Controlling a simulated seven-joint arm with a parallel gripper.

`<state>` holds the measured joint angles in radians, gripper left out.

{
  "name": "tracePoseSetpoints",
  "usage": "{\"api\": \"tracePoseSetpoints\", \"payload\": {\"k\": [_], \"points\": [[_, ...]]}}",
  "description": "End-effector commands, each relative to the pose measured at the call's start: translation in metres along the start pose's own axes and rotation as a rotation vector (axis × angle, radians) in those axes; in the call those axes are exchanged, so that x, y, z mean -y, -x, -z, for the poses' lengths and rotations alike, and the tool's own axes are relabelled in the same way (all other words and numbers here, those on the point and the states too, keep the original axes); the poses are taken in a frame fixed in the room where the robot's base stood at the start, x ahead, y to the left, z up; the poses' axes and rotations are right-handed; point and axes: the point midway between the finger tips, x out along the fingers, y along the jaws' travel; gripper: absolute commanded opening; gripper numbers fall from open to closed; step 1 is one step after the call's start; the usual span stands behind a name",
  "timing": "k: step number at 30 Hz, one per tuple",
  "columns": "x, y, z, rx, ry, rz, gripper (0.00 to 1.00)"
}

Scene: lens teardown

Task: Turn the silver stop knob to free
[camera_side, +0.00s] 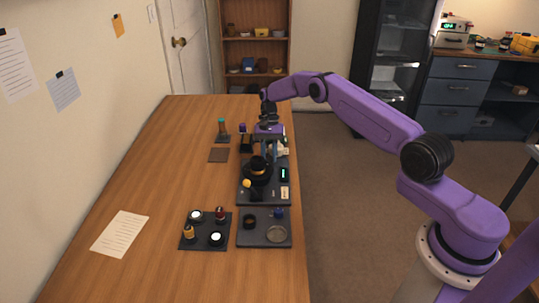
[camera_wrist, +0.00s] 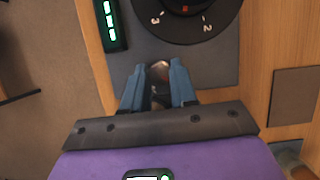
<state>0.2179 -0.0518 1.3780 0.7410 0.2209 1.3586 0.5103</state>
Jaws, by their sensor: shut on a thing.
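The silver stop knob (camera_wrist: 160,71) shows in the wrist view between my two blue fingers, near the edge of a dark base plate (camera_wrist: 215,66). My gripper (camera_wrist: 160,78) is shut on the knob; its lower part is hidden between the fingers. A black dial (camera_wrist: 185,28) with white numbers 2 and 3 and a red mark at its centre lies just beyond the fingertips. In the side view my gripper (camera_side: 269,156) points down at the back of the black lens unit (camera_side: 257,176), and the knob cannot be made out there.
A panel with green lights (camera_wrist: 110,22) stands beside the dial. Trays with small parts (camera_side: 205,243) (camera_side: 246,241) lie in front of the lens unit. A brown pad (camera_side: 219,155) and small upright items (camera_side: 222,127) are to its left. The table's left side is mostly clear, with a paper sheet (camera_side: 120,233).

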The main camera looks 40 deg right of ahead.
Motion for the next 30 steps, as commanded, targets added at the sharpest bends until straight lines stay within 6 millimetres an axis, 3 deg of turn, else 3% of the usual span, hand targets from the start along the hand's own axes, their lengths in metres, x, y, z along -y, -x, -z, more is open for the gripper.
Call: {"api": "tracePoseSetpoints", "payload": {"k": [18,30], "points": [[0.0036,-0.0001,-0.0013,0.001,0.512,-0.213,0.0],[0.004,-0.0003,-0.0019,0.001,0.687,-0.286,0.0]]}}
